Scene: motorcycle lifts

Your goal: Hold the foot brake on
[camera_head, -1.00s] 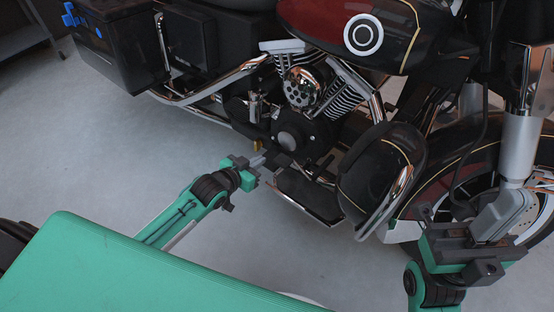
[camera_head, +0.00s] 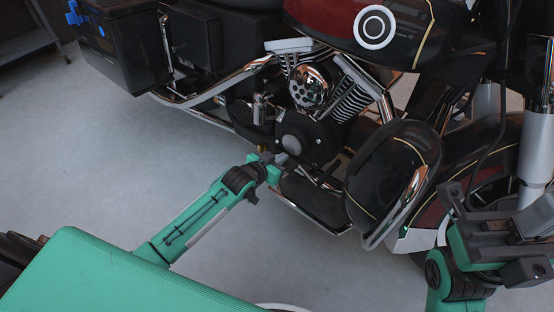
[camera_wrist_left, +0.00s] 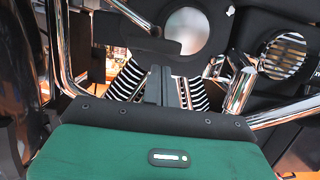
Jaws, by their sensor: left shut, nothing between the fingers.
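The motorcycle (camera_head: 310,132) stands across the head view, its engine in the middle. My left gripper (camera_head: 279,160) is shut and empty, low beside the engine, just above the rear end of the black footboard (camera_head: 312,200). In the left wrist view its closed fingers (camera_wrist_left: 159,86) point toward the engine. A dark pad on a chrome arm, apparently the foot brake pedal (camera_wrist_left: 150,42), shows just beyond the fingertips. I cannot tell whether they touch. In the head view the pedal is not clearly made out. My right gripper (camera_head: 490,232) appears open beside the front wheel.
A black crash-guard fairing with a chrome bar (camera_head: 395,180) stands right of the footboard. Chrome exhaust pipes (camera_head: 215,90) run to the left. A black side case (camera_head: 120,50) is at the upper left. Grey floor (camera_head: 110,160) lies clear at the left.

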